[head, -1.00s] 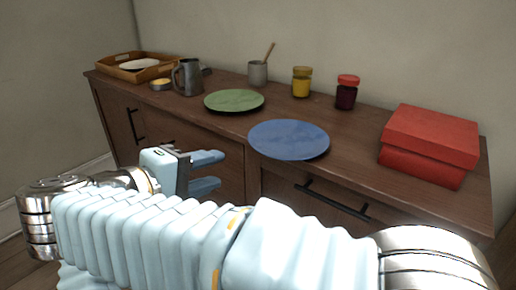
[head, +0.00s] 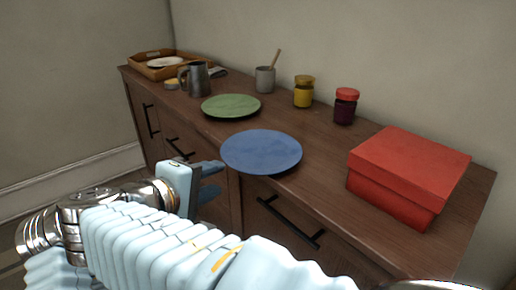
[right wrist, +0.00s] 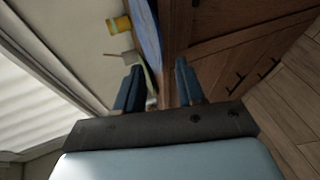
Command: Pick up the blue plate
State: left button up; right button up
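The blue plate (head: 262,152) lies flat on the wooden cabinet top, at its front edge. My right gripper (head: 212,180) is in front of the cabinet, left of the plate and lower in the picture, apart from it. Its two blue fingers are spread with nothing between them. In the right wrist view the fingers (right wrist: 158,86) are also apart and empty, and the blue plate (right wrist: 148,32) shows beyond them, seen at a steep slant. My left gripper is not in view.
On the cabinet (head: 330,165), a green plate (head: 231,105) lies behind the blue one, and a red box (head: 405,170) stands to the right. A metal mug (head: 197,79), grey cup (head: 265,80), yellow jar (head: 304,92), dark red jar (head: 345,107) and wooden tray (head: 150,70) stand further back.

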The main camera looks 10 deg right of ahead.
aim_at(236, 169)
jog(key=x, duration=0.8)
jog(key=shift+w+d+f, duration=0.15)
jog(key=shift+w, duration=0.25)
jog(key=shift+c, duration=0.3)
grip_shut()
